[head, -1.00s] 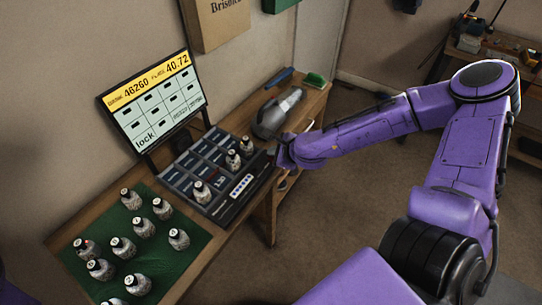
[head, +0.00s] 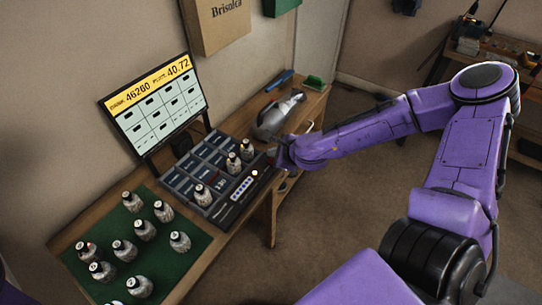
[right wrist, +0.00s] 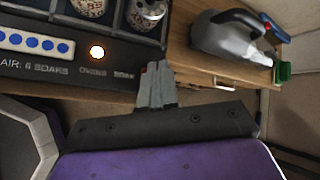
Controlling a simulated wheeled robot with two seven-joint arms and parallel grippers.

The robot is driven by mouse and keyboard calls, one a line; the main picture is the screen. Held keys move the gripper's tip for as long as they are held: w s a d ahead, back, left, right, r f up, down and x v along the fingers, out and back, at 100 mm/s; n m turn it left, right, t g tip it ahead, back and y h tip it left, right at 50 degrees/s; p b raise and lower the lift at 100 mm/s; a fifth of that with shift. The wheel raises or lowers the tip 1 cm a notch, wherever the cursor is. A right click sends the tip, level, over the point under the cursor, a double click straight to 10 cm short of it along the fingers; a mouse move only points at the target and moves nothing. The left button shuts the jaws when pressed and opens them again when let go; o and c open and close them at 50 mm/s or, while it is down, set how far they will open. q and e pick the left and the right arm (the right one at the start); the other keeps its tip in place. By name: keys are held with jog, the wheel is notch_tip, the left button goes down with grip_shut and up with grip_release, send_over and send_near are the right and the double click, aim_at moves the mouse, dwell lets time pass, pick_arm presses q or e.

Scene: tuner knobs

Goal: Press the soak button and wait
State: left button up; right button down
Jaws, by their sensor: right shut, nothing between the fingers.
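The tray console (head: 232,200) stands on the bench, with a row of blue dots on a white strip along its front. A round lamp (head: 254,173) on its front panel glows warm; it also shows in the right wrist view (right wrist: 97,52), above lettering that includes "SOAK". My right gripper (right wrist: 155,80) is shut and empty, its tips at the panel's right end beside that lettering. A small bit of red shows by the tips; I cannot tell if it is the soak button. The button is otherwise hidden. The screen (head: 155,105) reads 46260 and 40.72. My left gripper is not in view.
Several speckled knobs stand on the green mat (head: 205,235), and a few in the console's compartments. A grey handheld tool (head: 277,117) and a green brush (head: 314,83) lie at the bench's far end. Open floor lies right of the bench.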

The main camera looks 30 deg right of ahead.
jog(key=shift+r, duration=0.4)
notch_tip(320, 180, up, 5)
jog(key=p, duration=0.5)
jog(key=shift+f, duration=0.1)
dwell(0.5)
